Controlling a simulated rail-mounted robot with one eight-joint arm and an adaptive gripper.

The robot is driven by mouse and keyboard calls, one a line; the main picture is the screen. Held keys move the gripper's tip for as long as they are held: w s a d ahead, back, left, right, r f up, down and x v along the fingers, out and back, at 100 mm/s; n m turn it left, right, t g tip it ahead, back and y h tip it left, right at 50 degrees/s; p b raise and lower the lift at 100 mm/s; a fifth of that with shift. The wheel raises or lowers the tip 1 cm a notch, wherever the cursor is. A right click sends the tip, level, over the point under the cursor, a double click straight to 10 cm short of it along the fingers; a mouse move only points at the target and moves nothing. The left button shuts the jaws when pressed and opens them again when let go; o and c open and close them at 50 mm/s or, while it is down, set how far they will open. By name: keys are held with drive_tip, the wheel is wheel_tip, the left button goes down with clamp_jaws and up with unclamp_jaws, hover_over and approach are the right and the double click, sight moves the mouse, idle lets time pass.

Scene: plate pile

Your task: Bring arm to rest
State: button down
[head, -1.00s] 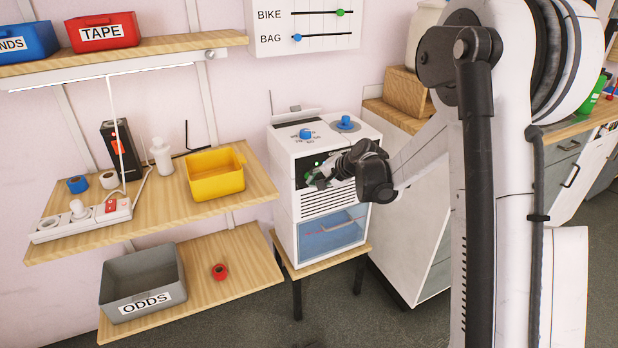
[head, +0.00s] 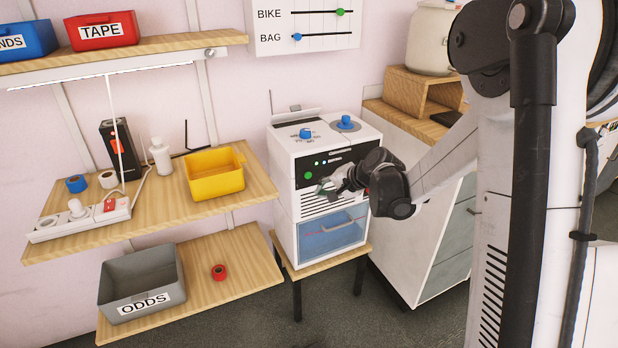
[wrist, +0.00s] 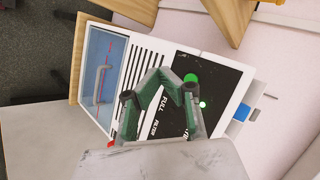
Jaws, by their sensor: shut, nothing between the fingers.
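My gripper (head: 328,186) is in front of the white machine (head: 290,235), near its black control panel (head: 312,170). It is shut and holds nothing. In the wrist view my gripper (wrist: 190,88) shows with its green-grey fingers over the machine's panel and vents. I cannot tell whether it touches the front. The machine has two blue knobs on top, a green round button (head: 308,175) and small lights on the panel, and a blue see-through drawer (head: 330,236) that is closed.
A wooden shelf (head: 150,220) at left holds a yellow bin (head: 215,178) and a power strip (head: 78,222). A lower shelf holds a grey ODDS bin (head: 145,290) and a red tape roll (head: 219,272). A white cabinet (head: 425,235) stands right of the machine.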

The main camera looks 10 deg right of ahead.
drive_tip(key=s+a+r+n+g+h+p, duration=0.1)
drive_tip(key=s+a+r+n+h+p, duration=0.2)
drive_tip(key=s+r, duration=1.25)
drive_tip(key=s+d+r+n+h+p, duration=0.1)
drive_tip(key=s+n, duration=0.1)
drive_tip(key=s, duration=0.8)
drive_tip(key=s+d+n+h+p, duration=0.1)
drive_tip(key=s+n, duration=0.2)
drive_tip(key=s, duration=0.7)
drive_tip(key=shift+s+d+r+h, duration=0.15)
drive_tip(key=shift+s+r+h, duration=0.1)
drive_tip(key=shift+r+h, duration=0.15)
